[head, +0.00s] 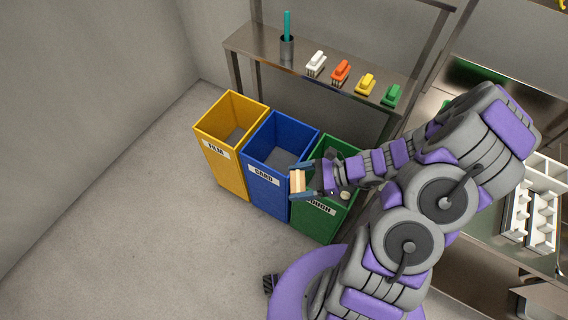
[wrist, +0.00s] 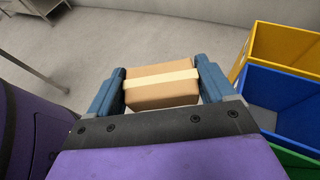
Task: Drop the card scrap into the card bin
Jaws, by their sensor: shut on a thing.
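The card scrap is a small brown box-like piece with a pale band (wrist: 160,84). In the head view the scrap (head: 297,181) shows between my fingertips. My gripper (wrist: 162,88) is shut on it, one finger on each side. In the head view my gripper (head: 303,182) is in front of the boundary between the blue and green bins, above floor level. The card bin (head: 267,178) is the blue one with a CARD label; its inside looks empty. In the wrist view the blue bin (wrist: 275,103) is to the right of the scrap, apart from it.
The yellow FILM bin (head: 222,160) stands left of the card bin. The green bin (head: 318,222) stands right, partly hidden by my arm, with grey items inside. A metal shelf (head: 262,47) with several brushes is behind. The floor at left is clear.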

